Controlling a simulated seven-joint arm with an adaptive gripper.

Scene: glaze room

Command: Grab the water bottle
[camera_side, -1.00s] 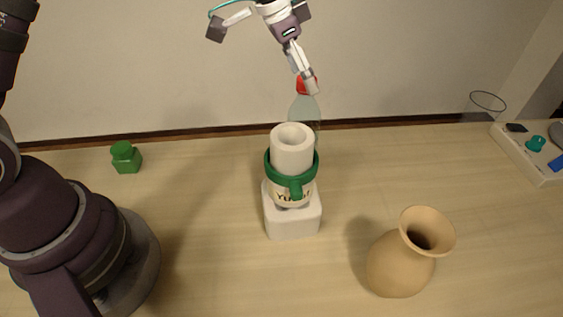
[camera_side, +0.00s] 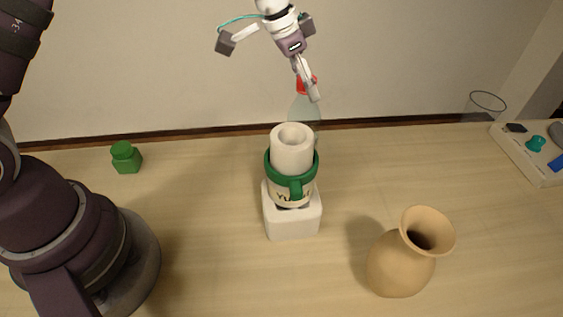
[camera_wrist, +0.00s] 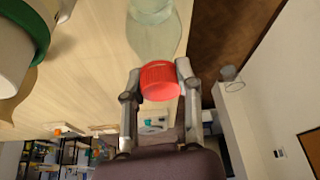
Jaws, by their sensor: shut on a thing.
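The water bottle (camera_side: 304,113) is clear with a red cap. It stands at the back of the table, partly hidden behind the mug stack in the side view. In the wrist view its red cap (camera_wrist: 159,81) sits between my two fingers, with the clear body (camera_wrist: 154,32) beyond it. My gripper (camera_side: 312,92) is at the top of the bottle, its fingers shut on the cap. In the wrist view my gripper (camera_wrist: 159,88) has one finger on each side of the cap.
A white cylinder (camera_side: 292,150) stands in a green-banded mug (camera_side: 283,185) on a white block (camera_side: 292,222), just in front of the bottle. A tan vase (camera_side: 400,265) stands front right, a green jar (camera_side: 126,157) left. A clear glass (camera_side: 487,104) and a white tray (camera_side: 511,146) are at right.

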